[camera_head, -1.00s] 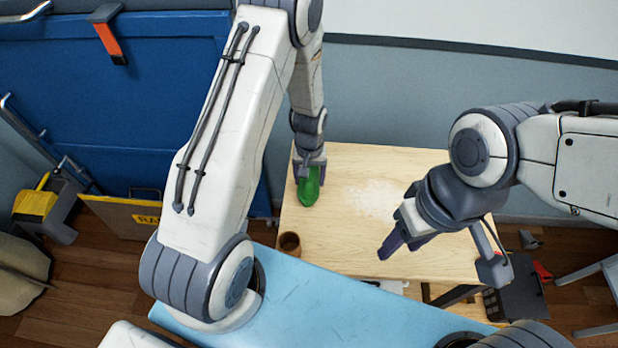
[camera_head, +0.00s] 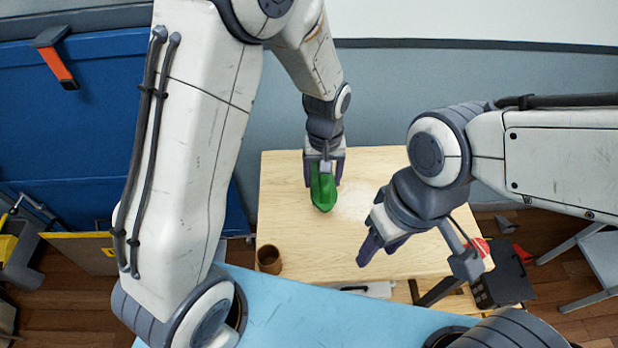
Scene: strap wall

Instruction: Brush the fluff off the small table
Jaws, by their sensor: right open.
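The small table (camera_head: 300,225) has a pale wooden top. A faint whitish patch of fluff (camera_head: 352,203) lies near its middle, partly hidden behind my arms. My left gripper (camera_head: 324,178) points down over the table's left half, shut on a green brush-like thing (camera_head: 323,193). That thing is at the fluff's left edge; I cannot tell whether it touches the tabletop. My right gripper (camera_head: 368,246) is open and empty, over the table's front middle, to the right of and nearer than the green thing.
A brown cup (camera_head: 269,260) stands at the table's front left corner. A red thing (camera_head: 482,247) is at its right edge. A light blue surface (camera_head: 290,320) lies in front. A dark box (camera_head: 503,283) and a grey stool (camera_head: 598,262) stand at the right.

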